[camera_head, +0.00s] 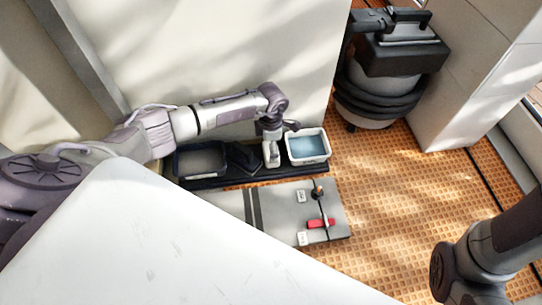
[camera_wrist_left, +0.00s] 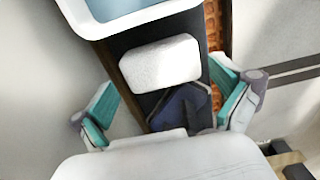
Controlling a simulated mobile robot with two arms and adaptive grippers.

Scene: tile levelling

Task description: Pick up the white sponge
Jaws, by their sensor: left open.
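The white sponge (camera_wrist_left: 160,62) lies on a dark tray (camera_wrist_left: 130,42) in the left wrist view, beside the tub of blue water. In the head view the sponge (camera_head: 271,156) shows between the tub and a dark object, partly under my left gripper (camera_head: 275,130). My left gripper (camera_wrist_left: 166,108) is open and empty. In the left wrist view, its teal-padded fingers are spread apart, with the sponge ahead of and between them. I cannot tell the exact height above it. My right gripper is out of view; only part of that arm shows at lower right.
The white tub of blue water (camera_head: 307,147) stands right of the sponge. A dark folded object (camera_head: 243,157) and a grey bin (camera_head: 200,160) lie left. A wall rises behind the tray (camera_head: 225,182). Grey tiles (camera_head: 290,205) with a red-handled tool (camera_head: 321,222) lie in front.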

